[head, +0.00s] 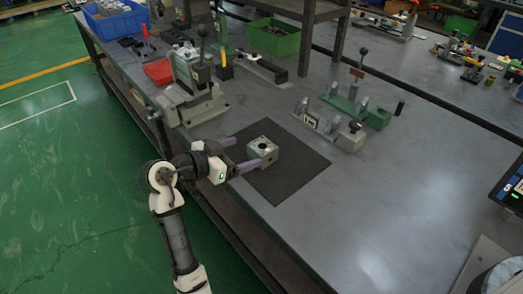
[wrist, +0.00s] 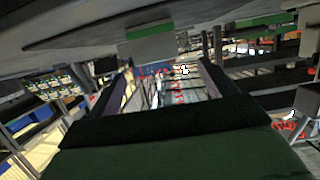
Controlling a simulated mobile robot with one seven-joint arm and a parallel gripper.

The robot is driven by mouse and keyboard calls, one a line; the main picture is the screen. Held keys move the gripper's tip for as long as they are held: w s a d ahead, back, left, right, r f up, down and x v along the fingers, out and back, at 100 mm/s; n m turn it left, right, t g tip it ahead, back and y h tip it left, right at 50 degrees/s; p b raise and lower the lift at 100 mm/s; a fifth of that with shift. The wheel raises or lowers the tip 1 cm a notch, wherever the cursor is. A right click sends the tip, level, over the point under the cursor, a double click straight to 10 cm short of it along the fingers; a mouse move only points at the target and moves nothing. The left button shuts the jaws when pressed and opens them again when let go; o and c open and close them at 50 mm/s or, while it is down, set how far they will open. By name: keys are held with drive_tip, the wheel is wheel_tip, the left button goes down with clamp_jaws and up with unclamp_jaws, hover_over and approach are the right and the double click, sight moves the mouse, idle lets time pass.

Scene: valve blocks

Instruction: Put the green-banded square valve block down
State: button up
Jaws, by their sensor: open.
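The valve block (head: 264,150) is a grey square block with a round dark hole in its top. It sits upright on a dark mat (head: 298,180) on the bench. In the wrist view, the block (wrist: 150,49) shows a green band along one edge; the band is hard to make out in the head view. My gripper (head: 241,155) is open, low over the mat at the block's left side. One finger points past its far side and the other reaches its near side. I cannot tell whether either finger touches it.
Grey clamp fixtures (head: 195,100) stand behind to the left, near a red tray (head: 158,71). A green fixture (head: 352,106) with a grey vise stands behind the mat. A green bin (head: 273,38) is farther back.

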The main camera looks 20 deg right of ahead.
sight(254, 151)
drive_tip(key=shift+s+f+p+x, duration=0.2)
drive_tip(key=shift+p+x, duration=0.25)
drive_tip(key=shift+x, duration=1.2)
drive_tip(key=shift+s+f+p+x, duration=0.15)
drive_tip(key=shift+p+x, duration=0.3)
drive_tip(key=shift+x, duration=1.2)
drive_tip(key=shift+r, duration=0.1)
drive_tip(key=c, duration=1.5)
wheel_tip(254, 151, up, 20)
drive_tip(key=shift+f+b, duration=0.1)
drive_tip(key=shift+b, duration=0.55)
